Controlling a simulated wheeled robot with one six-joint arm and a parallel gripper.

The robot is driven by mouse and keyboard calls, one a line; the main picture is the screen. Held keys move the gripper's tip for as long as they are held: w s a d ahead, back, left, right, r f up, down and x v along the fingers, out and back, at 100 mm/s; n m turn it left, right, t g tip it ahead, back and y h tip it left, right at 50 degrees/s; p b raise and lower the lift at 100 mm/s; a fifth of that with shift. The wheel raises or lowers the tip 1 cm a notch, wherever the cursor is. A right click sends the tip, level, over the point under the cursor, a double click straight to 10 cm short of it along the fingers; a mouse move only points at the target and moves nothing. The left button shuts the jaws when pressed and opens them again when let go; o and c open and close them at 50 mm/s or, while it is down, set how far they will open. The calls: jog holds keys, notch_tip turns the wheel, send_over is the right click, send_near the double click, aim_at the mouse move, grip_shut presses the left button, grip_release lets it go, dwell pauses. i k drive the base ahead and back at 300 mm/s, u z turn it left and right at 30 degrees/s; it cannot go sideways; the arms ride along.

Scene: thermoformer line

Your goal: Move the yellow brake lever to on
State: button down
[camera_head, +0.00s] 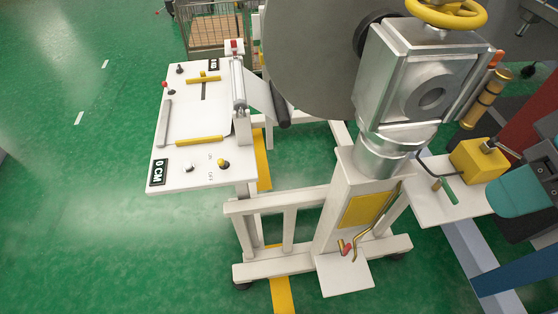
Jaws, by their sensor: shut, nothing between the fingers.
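A white control panel (205,110) stands left of the middle. The lettering is too small to tell for sure which mark the lever points to. The panel also has a yellow bar handle (200,140) and a yellow cross handle over a slot (204,79). A brass-coloured lever with a red grip (346,247) hangs low on the white machine stand. Which one is the brake lever cannot be told for sure. My gripper is not in view.
A large grey disc (315,45) and a metal housing with a yellow handwheel (447,12) rise right of the panel. A yellow gearbox (477,160) and teal motor (515,197) sit at the right. Green floor (90,240) is clear at the left.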

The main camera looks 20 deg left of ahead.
aim_at(221, 162)
jog(key=z, duration=0.2)
jog(key=k, duration=1)
jog(key=u, duration=1.15)
jog(key=i, duration=0.5)
jog(key=u, duration=0.05)
